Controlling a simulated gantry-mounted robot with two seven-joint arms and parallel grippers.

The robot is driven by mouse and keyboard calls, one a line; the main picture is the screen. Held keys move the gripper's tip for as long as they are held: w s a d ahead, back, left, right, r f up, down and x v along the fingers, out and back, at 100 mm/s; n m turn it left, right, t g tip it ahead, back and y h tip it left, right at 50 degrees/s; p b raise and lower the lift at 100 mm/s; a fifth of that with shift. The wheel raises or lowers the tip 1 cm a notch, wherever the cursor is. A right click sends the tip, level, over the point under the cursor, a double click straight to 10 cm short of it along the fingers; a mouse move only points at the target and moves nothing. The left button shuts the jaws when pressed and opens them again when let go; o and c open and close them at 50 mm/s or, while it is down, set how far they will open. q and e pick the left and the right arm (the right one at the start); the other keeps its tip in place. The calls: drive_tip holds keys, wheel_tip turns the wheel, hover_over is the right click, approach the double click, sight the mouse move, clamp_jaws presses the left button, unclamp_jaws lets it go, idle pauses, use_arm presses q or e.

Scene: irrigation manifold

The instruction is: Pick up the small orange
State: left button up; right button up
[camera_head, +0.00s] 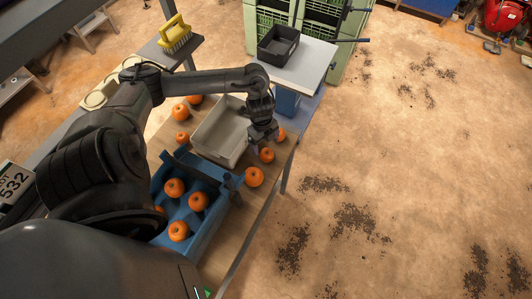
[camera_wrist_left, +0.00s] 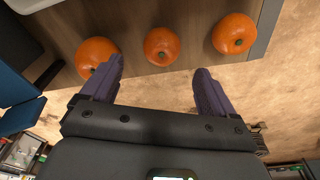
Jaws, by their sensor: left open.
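Three oranges lie in a row near the table's edge beside my left gripper (camera_head: 262,143). The middle orange (camera_head: 267,155) looks the smallest; it also shows in the left wrist view (camera_wrist_left: 161,46). A larger orange (camera_head: 254,176) is on one side, near the blue crate, and also in the wrist view (camera_wrist_left: 95,54). Another orange (camera_head: 282,134) is on the other side, partly hidden by the gripper in the head view, clear in the wrist view (camera_wrist_left: 234,34). My left gripper is open and empty, its fingers (camera_wrist_left: 160,75) spread below the middle orange in the picture. My right gripper is not in view.
A grey bin (camera_head: 220,133) stands on the wooden table beside the gripper. A blue crate (camera_head: 207,232) with several oranges is nearer. More oranges (camera_head: 180,111) lie beyond the bin. A white stand with a black tray (camera_head: 278,46) is behind. Floor to the right is open.

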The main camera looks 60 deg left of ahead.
sight(266, 152)
use_arm(q)
drive_tip(key=shift+w+d+f, duration=0.1)
drive_tip(key=shift+d+f, duration=0.05)
drive_tip(key=shift+f, duration=1.65)
drive_tip(key=shift+w+d+f, duration=0.1)
drive_tip(key=shift+d+f, duration=0.05)
drive_tip(key=shift+f, duration=1.6)
drive_tip(key=c, duration=1.1)
